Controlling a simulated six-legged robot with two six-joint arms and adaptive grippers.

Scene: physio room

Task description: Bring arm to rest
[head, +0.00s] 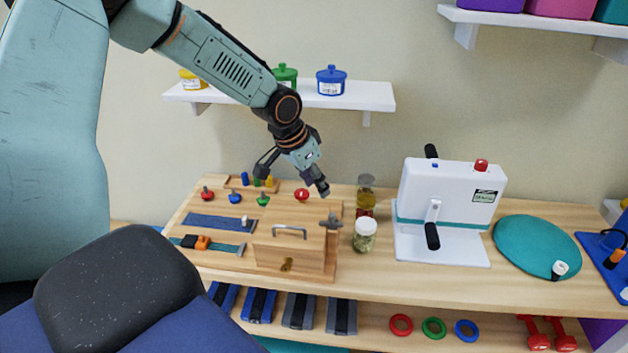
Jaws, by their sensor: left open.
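My left arm comes in from the upper left and reaches down across the wall shelf. Its gripper (292,180) is open and empty, with its fingers spread above the back of the wooden activity board (215,259). One finger hangs close to a red knob (301,195) on the board; I cannot tell whether they touch. The board also carries blue, green and red knobs, strap strips and a small wooden box (290,250) with a metal handle. My right gripper does not show.
Jars (365,235) stand right of the board, then a white machine (440,205) with black handles and a teal disc (537,246). The wall shelf (365,97) holds coloured pots behind my arm. A dark padded seat (125,285) fills the lower left. Rings and red dumbbells lie on the lower shelf.

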